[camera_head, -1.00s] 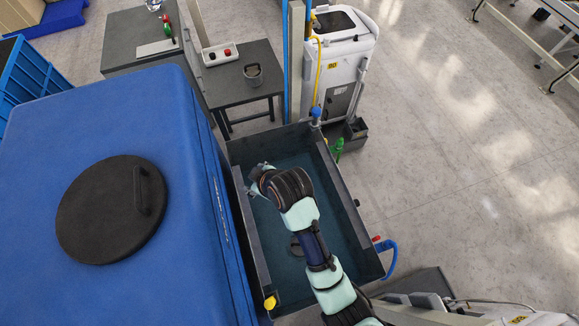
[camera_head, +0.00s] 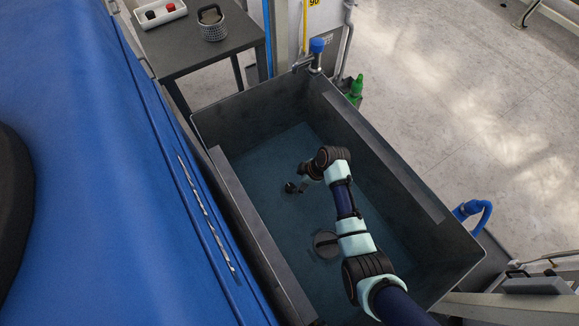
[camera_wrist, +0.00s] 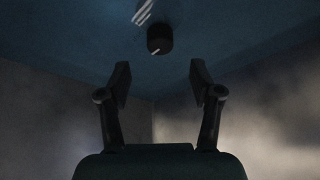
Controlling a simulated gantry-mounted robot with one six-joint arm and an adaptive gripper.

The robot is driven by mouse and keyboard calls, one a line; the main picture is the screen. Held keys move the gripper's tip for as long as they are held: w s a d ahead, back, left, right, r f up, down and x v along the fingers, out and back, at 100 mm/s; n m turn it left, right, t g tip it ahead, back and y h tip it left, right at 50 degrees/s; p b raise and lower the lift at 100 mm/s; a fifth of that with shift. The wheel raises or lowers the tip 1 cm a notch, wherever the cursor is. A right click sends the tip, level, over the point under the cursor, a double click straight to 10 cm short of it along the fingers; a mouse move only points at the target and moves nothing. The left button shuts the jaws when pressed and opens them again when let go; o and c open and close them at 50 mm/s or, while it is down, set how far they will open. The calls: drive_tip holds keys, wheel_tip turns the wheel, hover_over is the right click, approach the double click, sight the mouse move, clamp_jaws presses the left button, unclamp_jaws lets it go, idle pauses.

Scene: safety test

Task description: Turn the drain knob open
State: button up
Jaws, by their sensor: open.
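In the wrist view a small black round knob (camera_wrist: 160,39) with a pale line on its face lies ahead of my gripper (camera_wrist: 160,76). White stripes (camera_wrist: 143,12) show beside the knob. My gripper's two fingers are spread with nothing between them, and the knob is beyond the tips, roughly centred. In the head view my gripper (camera_head: 298,184) is inside the grey sink basin (camera_head: 405,182), low over its blue-tinted bottom. A small dark shape there could be fingers or the knob; I cannot tell. A round dark disc (camera_head: 327,243) lies on the basin bottom beside my arm.
The basin's tall walls surround my forearm and gripper. A large blue machine (camera_head: 110,130) stands along the left. A blue-capped tap (camera_head: 316,48), a green bottle (camera_head: 355,87) and a blue hose (camera_head: 478,208) are around the rim.

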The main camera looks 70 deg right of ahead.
sight(291, 187)
drive_tip(key=b+x, duration=0.4)
drive_tip(key=x, duration=0.3)
drive_tip(key=shift+w+a+f, duration=0.1)
drive_tip(key=shift+w+f, duration=0.1)
drive_tip(key=shift+f, duration=0.1)
drive_tip(key=c, duration=1.1)
